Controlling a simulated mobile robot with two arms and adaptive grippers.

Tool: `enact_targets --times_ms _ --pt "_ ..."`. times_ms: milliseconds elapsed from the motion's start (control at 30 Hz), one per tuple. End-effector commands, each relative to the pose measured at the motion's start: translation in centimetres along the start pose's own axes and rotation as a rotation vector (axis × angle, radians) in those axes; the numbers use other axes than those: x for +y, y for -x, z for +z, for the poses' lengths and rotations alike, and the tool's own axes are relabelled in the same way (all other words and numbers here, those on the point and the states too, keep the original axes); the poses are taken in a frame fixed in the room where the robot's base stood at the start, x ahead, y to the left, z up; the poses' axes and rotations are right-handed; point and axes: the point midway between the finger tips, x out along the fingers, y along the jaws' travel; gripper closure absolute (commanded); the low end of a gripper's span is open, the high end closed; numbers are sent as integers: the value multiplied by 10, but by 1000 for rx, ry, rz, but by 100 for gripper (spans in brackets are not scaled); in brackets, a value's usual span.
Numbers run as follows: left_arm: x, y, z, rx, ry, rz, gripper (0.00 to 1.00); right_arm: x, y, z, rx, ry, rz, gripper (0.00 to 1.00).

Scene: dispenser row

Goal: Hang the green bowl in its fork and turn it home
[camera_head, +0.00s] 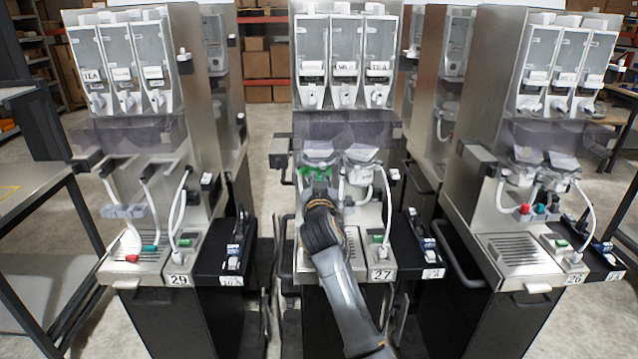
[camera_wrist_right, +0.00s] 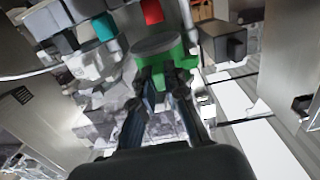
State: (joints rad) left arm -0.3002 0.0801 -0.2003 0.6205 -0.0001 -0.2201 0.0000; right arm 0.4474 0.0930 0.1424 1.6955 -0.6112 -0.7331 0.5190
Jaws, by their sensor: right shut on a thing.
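The green bowl (camera_head: 318,171) is at the left station of the middle machine, number 27, just below its clear shelf. In the right wrist view the green bowl (camera_wrist_right: 176,68) has a grey round part on it, and a red part shows just beyond. My right gripper (camera_wrist_right: 164,80) is shut on the green bowl. In the head view my right gripper (camera_head: 318,190) is mostly hidden behind its own wrist. The fork is hidden there, so I cannot tell whether the bowl sits in it or how far it is turned. My left gripper is not in view.
A pale bowl (camera_head: 360,176) hangs close on the right of the green one, with a white hose (camera_head: 386,210) beside it. A drip tray (camera_head: 350,245) lies below. Machines 29 (camera_head: 205,130) and 26 (camera_head: 480,150) stand on either side. A teal part (camera_wrist_right: 104,27) shows in the wrist view.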

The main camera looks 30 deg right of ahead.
Motion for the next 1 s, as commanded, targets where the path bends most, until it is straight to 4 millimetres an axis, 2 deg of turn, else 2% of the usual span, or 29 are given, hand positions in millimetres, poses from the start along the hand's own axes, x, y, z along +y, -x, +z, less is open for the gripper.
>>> enact_targets --times_ms 500,1000 --pt "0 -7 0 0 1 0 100 0 -20 -2 3 0 0 100" --pt "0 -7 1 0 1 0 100 0 -24 -2 1 -1 0 100"
